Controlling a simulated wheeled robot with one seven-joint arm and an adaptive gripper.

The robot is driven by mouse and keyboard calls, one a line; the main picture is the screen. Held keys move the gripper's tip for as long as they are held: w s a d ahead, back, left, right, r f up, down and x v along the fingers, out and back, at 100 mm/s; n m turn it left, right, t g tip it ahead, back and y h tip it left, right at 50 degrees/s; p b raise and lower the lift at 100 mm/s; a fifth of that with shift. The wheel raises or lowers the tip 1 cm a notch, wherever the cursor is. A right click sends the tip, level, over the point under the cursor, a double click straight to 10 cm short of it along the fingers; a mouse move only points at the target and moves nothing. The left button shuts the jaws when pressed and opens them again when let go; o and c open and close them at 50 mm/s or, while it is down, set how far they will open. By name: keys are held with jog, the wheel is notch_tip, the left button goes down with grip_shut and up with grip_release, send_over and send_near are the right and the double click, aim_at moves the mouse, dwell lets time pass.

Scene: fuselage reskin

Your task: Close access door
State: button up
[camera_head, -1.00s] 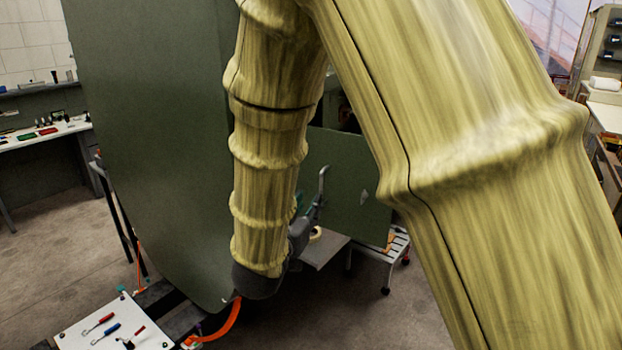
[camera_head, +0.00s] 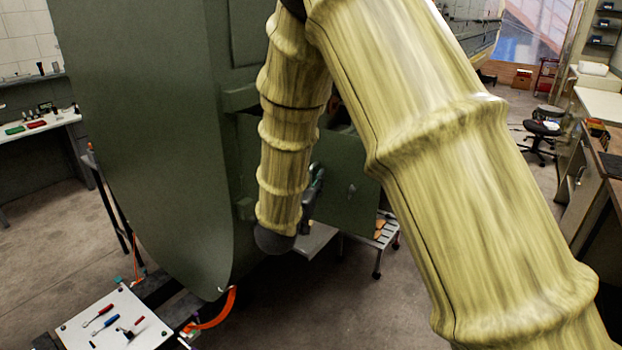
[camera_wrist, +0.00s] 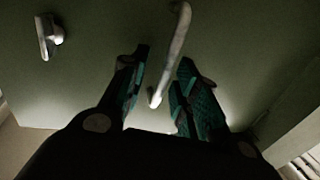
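The access door (camera_head: 345,190) is a dark green panel standing open, out from the side of the green fuselage (camera_head: 165,120). My arm hides part of the door and of the opening behind it. In the wrist view the door face (camera_wrist: 100,85) fills most of the picture. A pale metal bar handle (camera_wrist: 176,45) stands out from it, and a small latch (camera_wrist: 48,37) sits at upper left. My gripper (camera_wrist: 164,62) has teal-padded fingers, spread apart, with the handle's lower end in the gap between them. I see space on the left of the handle; contact on the right is unclear.
A white tray (camera_head: 115,318) with hand tools is at lower left, near an orange hose (camera_head: 215,315). A small wheeled step stand (camera_head: 372,240) is behind the door. Workbenches stand at far left and right, with a stool (camera_head: 542,130). Floor at centre right is clear.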

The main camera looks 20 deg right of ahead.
jog(key=shift+w+f, duration=0.25)
jog(key=shift+w, duration=0.1)
jog(key=shift+s+r, duration=0.15)
jog(key=shift+s, duration=0.05)
grip_shut()
jog(key=shift+w+d, duration=0.1)
